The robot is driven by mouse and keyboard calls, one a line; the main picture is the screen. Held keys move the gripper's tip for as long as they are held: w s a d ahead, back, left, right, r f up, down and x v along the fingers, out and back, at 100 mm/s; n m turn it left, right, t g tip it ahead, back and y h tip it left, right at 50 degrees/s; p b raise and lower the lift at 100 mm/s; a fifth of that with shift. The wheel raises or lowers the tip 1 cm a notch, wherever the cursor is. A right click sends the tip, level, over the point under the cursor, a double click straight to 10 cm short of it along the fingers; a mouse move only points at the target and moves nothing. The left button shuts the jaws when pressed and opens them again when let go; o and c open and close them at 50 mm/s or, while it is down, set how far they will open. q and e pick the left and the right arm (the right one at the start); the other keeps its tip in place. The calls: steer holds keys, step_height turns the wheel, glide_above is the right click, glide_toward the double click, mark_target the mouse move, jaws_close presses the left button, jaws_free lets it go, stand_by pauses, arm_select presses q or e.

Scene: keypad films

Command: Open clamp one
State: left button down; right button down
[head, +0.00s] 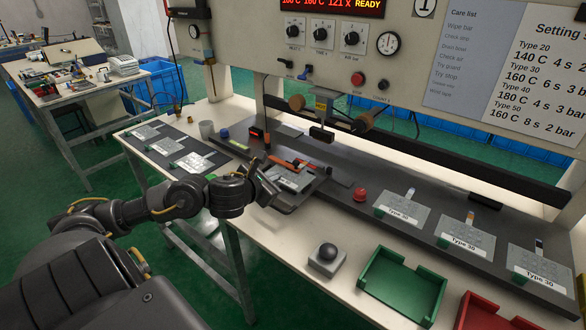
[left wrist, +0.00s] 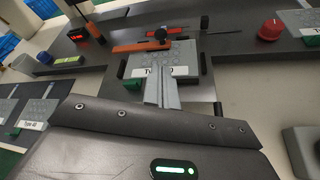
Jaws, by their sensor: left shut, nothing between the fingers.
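An orange clamp bar (head: 288,165) lies across the near-centre film (head: 296,180) on the press bed. In the left wrist view the orange clamp bar (left wrist: 140,47) carries a black knob (left wrist: 161,35) and crosses the far part of the film (left wrist: 180,60). My left gripper (head: 268,188) is shut and empty at the near left side of that film. In the left wrist view its fingertips (left wrist: 162,80) are together over the film's near edge and partly hide its label. I cannot tell whether they touch the film. My right gripper is not in view.
The press head (head: 321,118) hangs behind the film. A red knob (head: 360,194) stands to its right. Labelled films (head: 402,208) lie further right, and others (head: 195,160) on the left.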

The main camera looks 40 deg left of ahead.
mark_target(292, 168)
arm_select(q)
steer(key=x, duration=0.9)
steer(key=shift+w+a+f, duration=0.15)
steer(key=shift+a+f, duration=0.1)
